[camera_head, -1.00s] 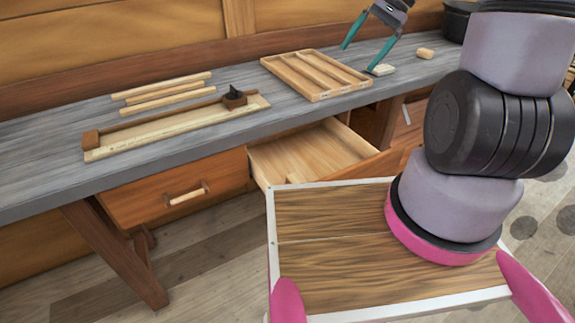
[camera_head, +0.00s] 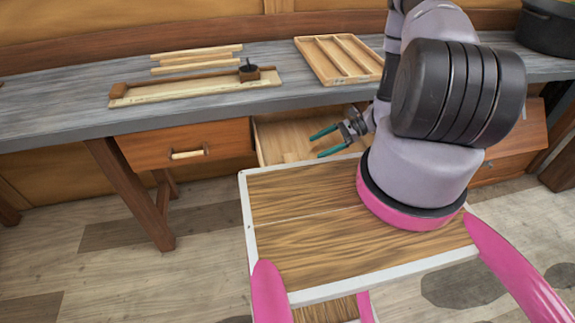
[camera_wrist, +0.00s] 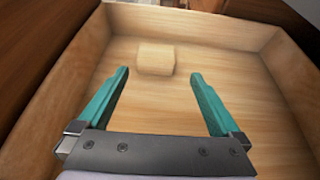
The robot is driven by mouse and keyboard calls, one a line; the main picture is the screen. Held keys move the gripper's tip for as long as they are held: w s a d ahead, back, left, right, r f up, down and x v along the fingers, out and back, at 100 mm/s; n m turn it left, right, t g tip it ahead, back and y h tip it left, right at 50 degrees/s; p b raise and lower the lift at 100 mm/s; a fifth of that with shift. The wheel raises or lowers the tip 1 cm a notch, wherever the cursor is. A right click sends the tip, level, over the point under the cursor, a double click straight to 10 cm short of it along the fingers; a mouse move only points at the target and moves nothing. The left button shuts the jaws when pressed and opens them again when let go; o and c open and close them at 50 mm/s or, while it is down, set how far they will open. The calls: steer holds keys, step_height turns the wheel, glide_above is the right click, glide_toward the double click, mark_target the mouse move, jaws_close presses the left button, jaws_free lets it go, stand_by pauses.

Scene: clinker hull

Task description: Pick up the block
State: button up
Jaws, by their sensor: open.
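A small pale wooden block (camera_wrist: 156,59) lies on the floor of the open drawer (camera_wrist: 225,35) in the wrist view. It is close in colour to the drawer wood. My gripper (camera_wrist: 159,73) is open and empty, its two teal fingers apart, with the block just beyond the fingertips and roughly between their lines. In the head view my gripper (camera_head: 316,147) reaches over the open drawer (camera_head: 275,130) under the bench. I cannot make out the block clearly there. How high the fingers are above the drawer floor is hard to tell.
The drawer walls stand close around my gripper. On the bench (camera_head: 75,110) are wooden strips (camera_head: 195,60), a long board (camera_head: 190,92) with a small dark-knobbed piece, a divided tray (camera_head: 340,60) and a dark pot (camera_head: 548,25). A shut drawer (camera_head: 185,145) is at left.

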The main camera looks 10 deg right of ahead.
mark_target(294, 159)
steer(key=x, duration=0.6)
steer(key=shift+s+f, duration=0.2)
steer(key=shift+f, duration=0.15)
steer(key=shift+r+x, duration=0.15)
steer(key=shift+x, duration=1.15)
steer(key=shift+r+x, duration=0.15)
steer(key=shift+x, duration=1.15)
steer(key=shift+a, duration=0.1)
steer(key=c, duration=1.1)
steer(key=shift+r, duration=0.1)
